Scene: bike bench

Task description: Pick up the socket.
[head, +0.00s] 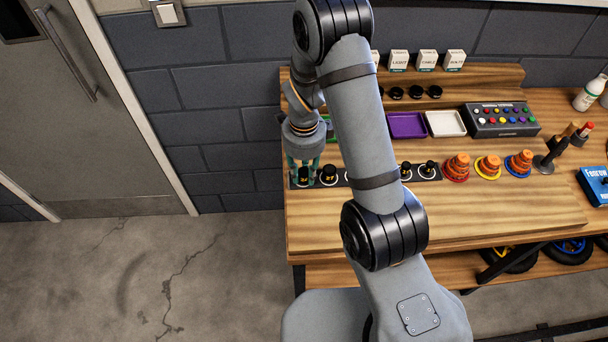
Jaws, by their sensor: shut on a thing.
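A row of black sockets stands on a dark strip with white ring marks along the bench's left front part. My gripper (303,162) points down at the left end of this row, its green fingers on either side of the leftmost socket (304,174). The gripper is shut on that socket, which is upright at its spot on the strip; I cannot tell whether it is clear of the surface. A second socket (329,174) stands just to the right. My arm hides the middle of the row, and smaller sockets (430,168) show at its right end.
Orange stacked cones (457,167) stand right of the strip. A purple tray (407,125), a white tray (464,123) and a grey box with coloured buttons (501,121) lie behind. The bench's front wooden surface (480,215) is clear. A wall rises behind the bench.

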